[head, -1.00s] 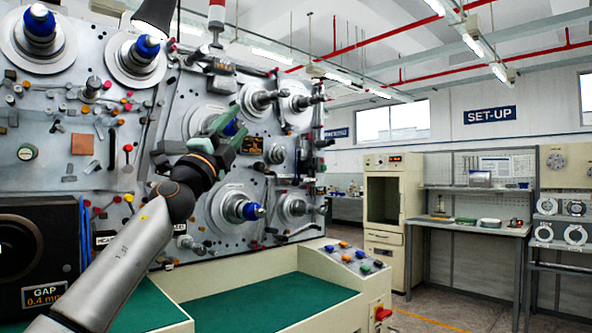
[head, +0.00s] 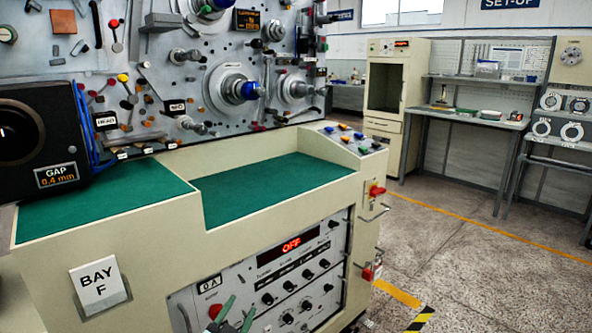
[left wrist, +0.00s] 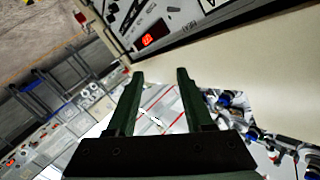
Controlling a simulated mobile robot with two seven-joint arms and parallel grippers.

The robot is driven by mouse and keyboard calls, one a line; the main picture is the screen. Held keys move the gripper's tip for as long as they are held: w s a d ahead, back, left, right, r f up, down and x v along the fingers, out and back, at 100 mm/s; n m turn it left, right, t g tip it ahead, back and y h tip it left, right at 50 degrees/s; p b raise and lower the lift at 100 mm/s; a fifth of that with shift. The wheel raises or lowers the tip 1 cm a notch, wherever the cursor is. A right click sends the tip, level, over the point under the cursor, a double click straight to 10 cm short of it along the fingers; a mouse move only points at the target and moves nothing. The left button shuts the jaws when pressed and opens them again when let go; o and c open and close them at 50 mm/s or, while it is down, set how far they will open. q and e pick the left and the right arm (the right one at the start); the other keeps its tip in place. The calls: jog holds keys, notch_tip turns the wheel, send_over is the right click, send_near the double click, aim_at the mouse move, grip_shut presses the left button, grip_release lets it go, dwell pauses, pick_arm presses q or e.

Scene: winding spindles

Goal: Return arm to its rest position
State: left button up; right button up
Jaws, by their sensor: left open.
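My left gripper (head: 237,312) shows only by its green fingertips at the bottom edge of the head view, low in front of the control panel (head: 340,270). In the left wrist view, its two dark green fingers (left wrist: 158,78) stand apart with nothing between them. The rest of my left arm is out of the head view. The winding machine's upright face (head: 150,75) is above, with a blue-capped spindle (head: 245,91) at its middle. My right gripper is in neither view.
Green work surfaces (head: 270,187) lie below the machine face. A red display (head: 291,245) reads OFF. A BAY F sign (head: 98,284) hangs on the cream front at left. A black GAP unit (head: 45,135) stands at far left. Open floor (head: 470,265) lies to the right.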

pick_arm(q)
jog(key=s+a+f+n+g, duration=0.1)
jog(key=s+f+n+g, duration=0.1)
jog(key=s+f, duration=0.6)
jog(key=s+f+n+g, duration=0.1)
jog(key=s+f+g, duration=0.25)
jog(key=s, duration=0.85)
jog(key=s+a+f+n+g, duration=0.1)
jog(key=s+f+n+g, duration=0.1)
jog(key=s+f, duration=0.55)
jog(key=s+a+r+p, duration=0.1)
jog(key=s+r+p, duration=0.1)
jog(key=r+p, duration=0.4)
jog(key=s+a+r+p, duration=0.1)
jog(key=s+r+p, duration=0.1)
jog(key=r+p, duration=0.5)
jog(key=p, duration=0.3)
jog(key=shift+s+a+r+n+t+y+p, duration=0.25)
jog(key=shift+s+r+n+t+y+p, duration=0.05)
jog(key=shift+s+n+t+y, duration=0.1)
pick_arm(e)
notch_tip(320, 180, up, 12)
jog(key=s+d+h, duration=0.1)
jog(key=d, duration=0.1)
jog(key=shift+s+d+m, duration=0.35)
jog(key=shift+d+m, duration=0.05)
